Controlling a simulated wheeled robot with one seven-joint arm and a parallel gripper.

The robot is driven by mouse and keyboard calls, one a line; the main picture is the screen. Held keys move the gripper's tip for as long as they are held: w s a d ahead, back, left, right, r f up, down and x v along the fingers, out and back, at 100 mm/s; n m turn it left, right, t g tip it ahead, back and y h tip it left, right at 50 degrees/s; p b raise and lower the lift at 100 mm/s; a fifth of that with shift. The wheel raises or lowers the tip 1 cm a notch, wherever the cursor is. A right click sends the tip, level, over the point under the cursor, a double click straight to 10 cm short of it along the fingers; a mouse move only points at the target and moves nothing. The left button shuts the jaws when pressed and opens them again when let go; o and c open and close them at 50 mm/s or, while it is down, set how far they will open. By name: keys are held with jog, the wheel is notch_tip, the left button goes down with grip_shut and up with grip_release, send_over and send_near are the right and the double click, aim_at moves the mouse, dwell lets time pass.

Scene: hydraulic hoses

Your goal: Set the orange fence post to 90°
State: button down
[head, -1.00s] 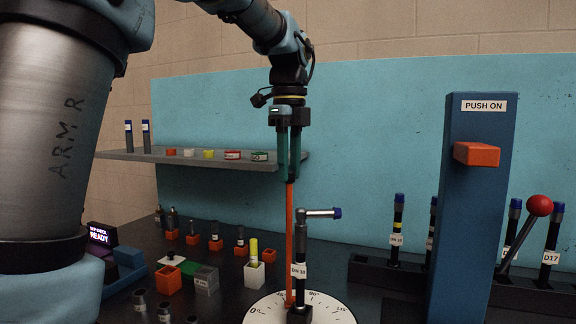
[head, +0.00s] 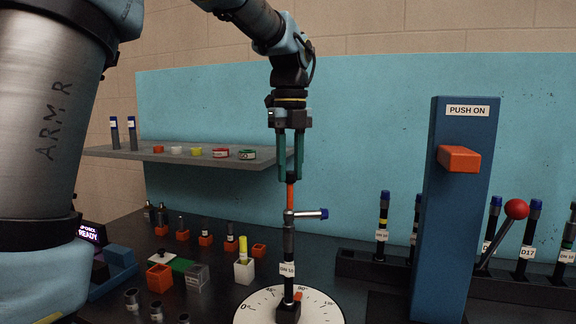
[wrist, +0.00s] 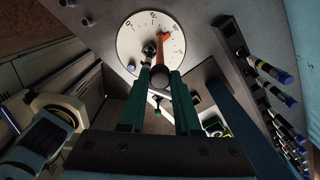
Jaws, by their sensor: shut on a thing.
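The orange fence post (head: 291,197) stands near upright on the white dial (head: 258,314). Its top is between the two green fingers of my gripper (head: 290,180), which is shut on it. The DN 10 hose piece (head: 288,243), with a blue-tipped side arm, stands in front and hides most of the post. An orange bit of the post's foot shows right of that piece, near the 90° mark. In the wrist view the post (wrist: 163,42) runs from between my fingers (wrist: 160,80) down to the dial (wrist: 133,52). I cannot read its exact angle.
A blue column (head: 455,220) marked PUSH ON with an orange block stands at right. A rack (head: 350,262) of hoses and a red-knobbed lever (head: 515,210) are behind it. A grey shelf (head: 170,154) and several small parts are at left.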

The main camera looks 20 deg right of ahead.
jog(key=c, duration=0.6)
grip_release()
notch_tip(320, 180, up, 11)
jog(key=shift+b, duration=0.3)
jog(key=shift+w+f, duration=0.1)
jog(key=shift+f, duration=0.05)
